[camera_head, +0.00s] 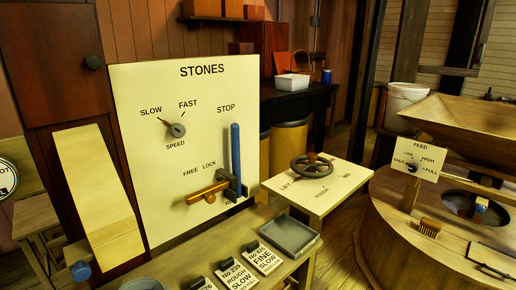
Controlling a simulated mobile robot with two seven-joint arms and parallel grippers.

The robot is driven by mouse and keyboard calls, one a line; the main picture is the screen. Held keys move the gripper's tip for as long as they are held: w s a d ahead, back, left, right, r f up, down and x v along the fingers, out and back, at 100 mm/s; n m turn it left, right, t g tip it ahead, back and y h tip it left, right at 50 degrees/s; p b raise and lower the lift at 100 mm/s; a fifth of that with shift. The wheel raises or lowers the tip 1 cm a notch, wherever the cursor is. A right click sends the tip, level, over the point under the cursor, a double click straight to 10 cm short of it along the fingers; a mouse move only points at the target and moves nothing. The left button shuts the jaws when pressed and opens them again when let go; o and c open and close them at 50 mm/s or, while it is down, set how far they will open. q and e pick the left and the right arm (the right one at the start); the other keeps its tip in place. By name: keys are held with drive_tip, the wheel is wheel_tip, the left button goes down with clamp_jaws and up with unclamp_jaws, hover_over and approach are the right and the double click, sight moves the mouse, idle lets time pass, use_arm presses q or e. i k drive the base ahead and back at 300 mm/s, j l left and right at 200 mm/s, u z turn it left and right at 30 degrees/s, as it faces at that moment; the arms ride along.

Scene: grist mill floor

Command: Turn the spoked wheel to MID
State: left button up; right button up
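The spoked wheel (312,166) is dark, with a brownish handle knob standing up near its middle as seen from here. It is mounted flat on a cream panel (335,196) right of the STONES board. I cannot tell which mark the wheel points at. Neither of my grippers shows in the head view, and nothing touches the wheel.
The STONES board (185,100) stands left, with a speed knob (177,130), a blue lever (236,155) and a wooden-handled lever (207,193). A grey tray (288,236) and label cards (237,275) lie on the front bench. A FEED panel (421,158) stands right. Space above the wheel is clear.

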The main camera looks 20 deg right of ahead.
sight(311, 169)
drive_tip(key=i+l+u, duration=0.15)
drive_tip(key=l+u, duration=0.2)
drive_tip(key=l, duration=0.3)
drive_tip(key=i+l+u, duration=0.1)
drive_tip(key=l+u, duration=0.25)
drive_tip(key=l, duration=0.3)
drive_tip(key=l+u, duration=0.35)
drive_tip(key=l, duration=0.3)
